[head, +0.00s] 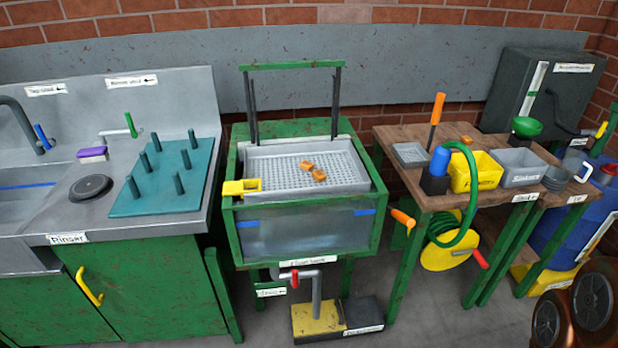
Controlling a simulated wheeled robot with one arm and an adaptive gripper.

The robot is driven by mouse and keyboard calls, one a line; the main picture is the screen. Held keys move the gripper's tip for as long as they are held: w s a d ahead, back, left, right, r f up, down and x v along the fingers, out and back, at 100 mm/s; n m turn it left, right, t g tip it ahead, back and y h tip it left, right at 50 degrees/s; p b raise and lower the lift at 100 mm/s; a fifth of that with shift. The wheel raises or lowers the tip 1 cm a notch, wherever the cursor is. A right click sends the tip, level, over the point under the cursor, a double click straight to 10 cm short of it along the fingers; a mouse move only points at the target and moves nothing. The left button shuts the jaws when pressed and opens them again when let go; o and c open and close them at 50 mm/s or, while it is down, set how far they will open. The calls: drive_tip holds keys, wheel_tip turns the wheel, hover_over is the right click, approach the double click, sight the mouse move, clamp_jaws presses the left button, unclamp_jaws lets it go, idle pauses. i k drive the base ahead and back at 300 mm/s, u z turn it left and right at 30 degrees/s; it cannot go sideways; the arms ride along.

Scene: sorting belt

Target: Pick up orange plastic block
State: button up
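Two small orange blocks lie close together in a grey perforated tray: one (307,165) towards the back and one (319,175) just in front and to the right. The tray (270,182) sits in the top of a green-framed tank (300,232) at the middle of the head view. A third small orange block (467,139) lies on the wooden table (420,187) at the right, behind a yellow bin. I cannot tell what the blocks are made of. My gripper is not in view.
A green handle frame (291,66) rises behind the tray. A yellow piece (241,187) sits at its left corner. A sink counter with a teal peg board (165,178) stands left. The wooden table holds a yellow bin (475,173), grey bins and a green hose (470,185).

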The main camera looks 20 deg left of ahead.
sight(318, 175)
drive_tip(key=u, duration=0.7)
drive_tip(key=i, duration=0.85)
drive_tip(key=u, duration=1.3)
drive_tip(key=i, duration=0.3)
drive_tip(key=u, duration=0.15)
